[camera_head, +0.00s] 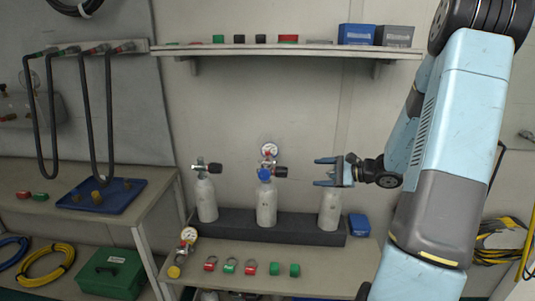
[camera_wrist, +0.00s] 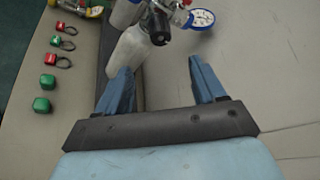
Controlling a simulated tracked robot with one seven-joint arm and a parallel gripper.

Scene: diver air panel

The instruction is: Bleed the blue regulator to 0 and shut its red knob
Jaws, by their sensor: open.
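The blue regulator (camera_head: 264,174) sits on top of the middle white cylinder (camera_head: 266,206). A dark reddish knob (camera_head: 281,171) points right from that valve; the wrist view shows a dark knob end (camera_wrist: 159,36) ahead of the fingers. The gauge needle is too small to read. My gripper (camera_head: 320,171) is open and empty, to the right of the knob and apart from it. Its two blue fingers also show in the wrist view (camera_wrist: 160,68).
A left cylinder (camera_head: 206,202) with its own dark knob and a right cylinder (camera_head: 329,212), partly behind my gripper, stand in the dark rack (camera_head: 300,232). A loose gauged regulator (camera_head: 188,236) and several red and green pieces lie in front. A shelf (camera_head: 280,48) hangs above.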

